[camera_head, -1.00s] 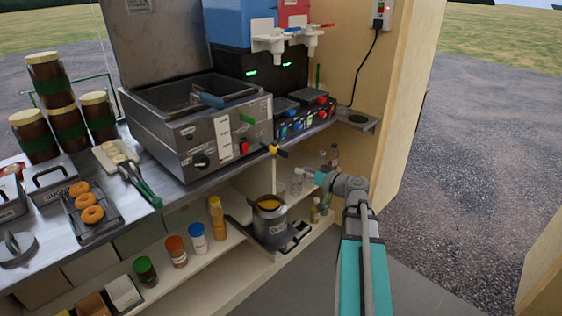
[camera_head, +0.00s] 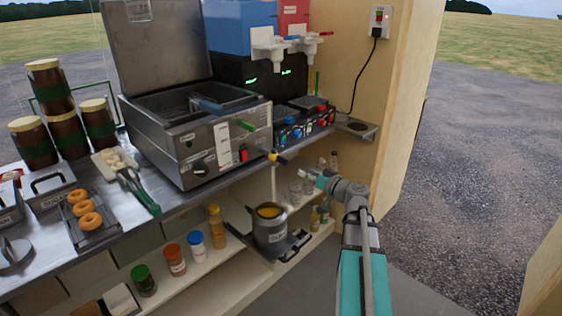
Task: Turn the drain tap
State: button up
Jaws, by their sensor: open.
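The drain tap (camera_head: 278,157), with a yellow lever and dark parts, sticks out below the front right corner of the steel fryer (camera_head: 205,130). A thin pale line runs down from it to the metal pot (camera_head: 270,232) on the lower shelf; I cannot tell if it is liquid or a pipe. Yellowish liquid shows inside the pot. My gripper (camera_head: 312,178) is right of the tap and slightly lower in the picture, apart from it, and looks empty. Its fingers are small and pale teal, pointing left toward the tap.
Glasses (camera_head: 296,190) and small bottles (camera_head: 322,216) stand on the shelf close to my gripper. The side wall (camera_head: 385,120) is close on the right. Sauce bottles (camera_head: 197,245) line the lower shelf.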

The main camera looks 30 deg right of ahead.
aim_at(282, 163)
jog(key=x, duration=1.1)
jog(key=shift+w+a, duration=0.1)
jog(key=shift+w, duration=0.25)
grip_shut()
jog(key=shift+a, duration=0.15)
jog(key=shift+f, duration=0.1)
